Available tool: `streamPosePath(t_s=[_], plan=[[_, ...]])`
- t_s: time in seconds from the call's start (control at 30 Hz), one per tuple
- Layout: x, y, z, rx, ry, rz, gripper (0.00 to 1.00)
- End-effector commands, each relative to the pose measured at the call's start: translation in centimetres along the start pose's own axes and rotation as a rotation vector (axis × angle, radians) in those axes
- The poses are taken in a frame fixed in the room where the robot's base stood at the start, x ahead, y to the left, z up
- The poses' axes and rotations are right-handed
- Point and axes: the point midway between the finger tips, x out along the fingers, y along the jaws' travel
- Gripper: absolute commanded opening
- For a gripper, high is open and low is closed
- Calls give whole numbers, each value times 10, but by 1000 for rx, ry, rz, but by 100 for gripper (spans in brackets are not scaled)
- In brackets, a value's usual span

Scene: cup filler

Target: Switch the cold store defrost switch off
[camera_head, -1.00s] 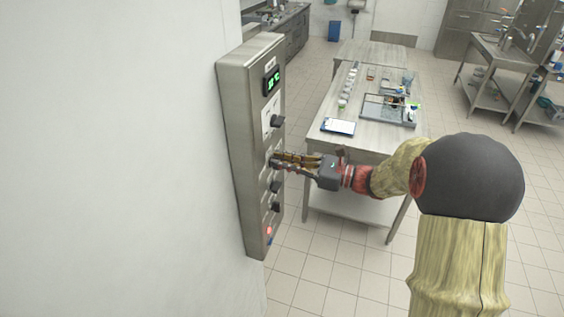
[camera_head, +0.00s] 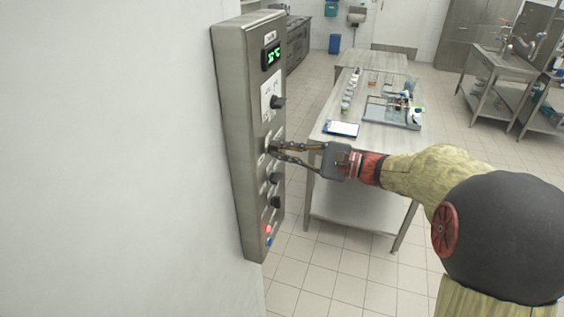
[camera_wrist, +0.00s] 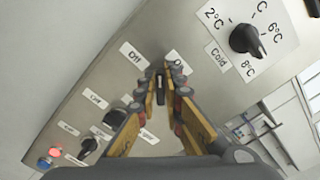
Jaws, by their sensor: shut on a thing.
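A grey control panel (camera_head: 232,120) is fixed to the white wall at the left. My gripper (camera_head: 271,147) reaches it from the right, at the middle of its front face. In the wrist view my gripper (camera_wrist: 161,84) has its fingertips closed around a small dark switch lever (camera_wrist: 160,86). An "Off" label (camera_wrist: 133,56) is at the upper left of the lever and an "On" label (camera_wrist: 178,63) at its upper right. The fingers hide part of the label below, so I cannot read its name. I cannot tell which way the lever is tilted.
A black temperature knob (camera_wrist: 245,39) sits above on the panel. Another dark knob (camera_wrist: 88,146) and a red light (camera_wrist: 54,152) are lower down. A green display (camera_head: 271,56) is near the top. A steel table (camera_head: 330,124) stands behind my arm.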

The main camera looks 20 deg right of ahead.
Motion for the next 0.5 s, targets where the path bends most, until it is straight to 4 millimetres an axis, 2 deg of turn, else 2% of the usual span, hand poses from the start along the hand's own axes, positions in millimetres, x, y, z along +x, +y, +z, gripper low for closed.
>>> streamPosePath(t_s=[0.03,0.5], plan=[[0,6,-4,-48,-1,0,0],[0,11,-6,-474,1,1,0]])
